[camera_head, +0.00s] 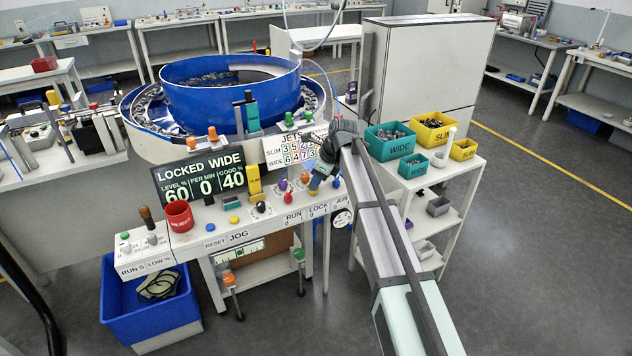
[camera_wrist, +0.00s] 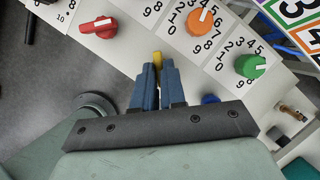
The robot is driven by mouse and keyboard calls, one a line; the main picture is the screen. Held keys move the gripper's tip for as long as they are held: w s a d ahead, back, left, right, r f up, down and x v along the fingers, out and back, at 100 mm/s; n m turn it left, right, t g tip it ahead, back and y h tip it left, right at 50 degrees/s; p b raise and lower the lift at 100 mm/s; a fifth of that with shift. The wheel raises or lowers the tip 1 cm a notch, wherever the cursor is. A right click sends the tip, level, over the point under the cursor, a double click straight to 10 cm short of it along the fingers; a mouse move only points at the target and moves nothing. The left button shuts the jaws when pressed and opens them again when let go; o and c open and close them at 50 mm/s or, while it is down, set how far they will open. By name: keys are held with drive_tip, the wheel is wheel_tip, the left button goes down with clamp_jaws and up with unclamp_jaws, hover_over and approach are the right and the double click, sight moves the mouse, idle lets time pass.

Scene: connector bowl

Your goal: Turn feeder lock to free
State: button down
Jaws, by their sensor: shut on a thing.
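My gripper (camera_head: 317,184) is at the front control panel, close to the LOCK label (camera_head: 318,210). In the wrist view its blue fingers (camera_wrist: 158,80) are close together, with a small yellow knob (camera_wrist: 158,58) at their tips. They are shut on this knob. It appears to be the feeder lock, though the fingers hide most of it and its pointing direction cannot be read. The display (camera_head: 200,176) reads LOCKED WIDE, with level 60, per min 0 and good 40.
A red knob (camera_wrist: 100,27), an orange knob (camera_wrist: 200,21), a green knob (camera_wrist: 250,66) and a blue button (camera_wrist: 210,99) lie near the fingers. The blue feeder bowl (camera_head: 215,105) stands behind the panel. A side cart (camera_head: 455,180) with bins stands at right.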

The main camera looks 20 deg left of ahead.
drive_tip(key=shift+w+n, duration=0.1)
drive_tip(key=shift+n, duration=0.3)
drive_tip(key=n, duration=0.1)
drive_tip(key=n+g, duration=0.1)
drive_tip(key=n, duration=0.1)
drive_tip(key=shift+w+a+n+g, duration=0.1)
drive_tip(key=shift+w+n+g, duration=0.2)
drive_tip(key=shift+g, duration=0.1)
drive_tip(key=n+g+h, duration=0.1)
drive_tip(key=n, duration=0.3)
drive_tip(key=shift+w+a+n, duration=0.1)
drive_tip(key=shift+n, duration=0.2)
drive_tip(key=n, duration=0.1)
drive_tip(key=n+g+h, duration=0.1)
drive_tip(key=n, duration=0.1)
drive_tip(key=n+h, duration=0.1)
drive_tip(key=n, duration=0.1)
drive_tip(key=shift+a+g, duration=0.25)
drive_tip(key=shift+g, duration=0.05)
drive_tip(key=shift+a+n+h, duration=0.1)
drive_tip(key=shift+n+h, duration=0.6)
drive_tip(key=shift+n, duration=1.2)
drive_tip(key=shift+f, duration=0.1)
drive_tip(key=c, duration=1.2)
unclamp_jaws()
